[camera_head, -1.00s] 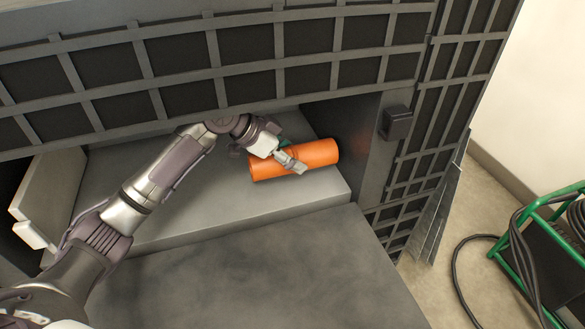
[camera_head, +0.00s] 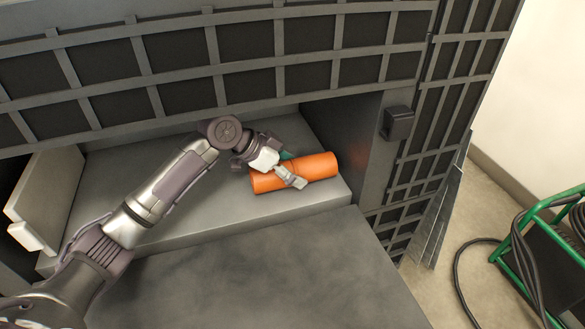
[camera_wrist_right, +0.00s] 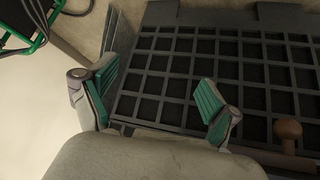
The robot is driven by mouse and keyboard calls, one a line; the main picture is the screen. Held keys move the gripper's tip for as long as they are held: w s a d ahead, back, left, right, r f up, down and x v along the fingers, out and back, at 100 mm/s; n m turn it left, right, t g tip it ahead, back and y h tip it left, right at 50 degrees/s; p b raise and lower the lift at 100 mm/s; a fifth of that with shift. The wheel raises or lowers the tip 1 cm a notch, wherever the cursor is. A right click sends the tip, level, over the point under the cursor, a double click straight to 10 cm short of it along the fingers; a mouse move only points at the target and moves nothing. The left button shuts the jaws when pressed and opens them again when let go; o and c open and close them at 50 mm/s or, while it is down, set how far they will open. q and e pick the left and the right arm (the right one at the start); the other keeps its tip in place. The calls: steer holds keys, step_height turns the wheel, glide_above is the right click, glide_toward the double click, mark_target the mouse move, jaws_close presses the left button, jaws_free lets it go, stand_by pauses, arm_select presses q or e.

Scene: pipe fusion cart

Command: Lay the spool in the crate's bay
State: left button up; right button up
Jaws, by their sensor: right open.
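An orange cylinder (camera_head: 318,166), which looks like the spool, lies sideways at the right end of a grey ledge (camera_head: 190,205) in a recess below a dark barred panel. My left gripper (camera_head: 287,173) is at its middle, one finger across its front and a teal pad behind it; it appears shut on the cylinder. Whether the cylinder touches the ledge is hard to tell. My right gripper (camera_wrist_right: 165,100) is open and empty in the right wrist view, with a dark grid beyond it. I cannot tell which part is the crate's bay.
The dark barred panel (camera_head: 265,38) overhangs the ledge. A dark side wall (camera_head: 345,135) with a black box (camera_head: 397,123) stands right of the cylinder. A lower grey surface (camera_head: 260,270) in front is clear. A green-framed cart with black cables (camera_head: 540,265) stands at right.

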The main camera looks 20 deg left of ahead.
mark_target(286, 164)
stand_by(0.3)
arm_select(q)
steer(key=shift+a+r, duration=0.1)
steer(key=shift+r, duration=0.1)
steer(key=p+v, duration=0.1)
steer(key=v, duration=0.4)
steer(key=shift+r+p, duration=0.1)
steer(key=shift+p, duration=0.2)
steer(key=s+a, duration=0.2)
steer(key=a, duration=0.1)
steer(key=s+a, duration=0.2)
steer(key=a, duration=0.1)
steer(key=s+a, duration=0.2)
steer(key=a, duration=0.1)
steer(key=shift+f, duration=0.3)
steer(key=shift+s+a+p, duration=0.3)
steer(key=shift+s+a, duration=0.05)
steer(key=shift+a, duration=0.05)
arm_select(e)
steer(key=s+d+f+g+h, duration=0.1)
steer(key=s+d+g, duration=0.1)
steer(key=s+g, duration=0.2)
steer(key=shift+s+d+f, duration=0.15)
steer(key=shift+s+f, duration=0.1)
steer(key=shift+s, duration=1.35)
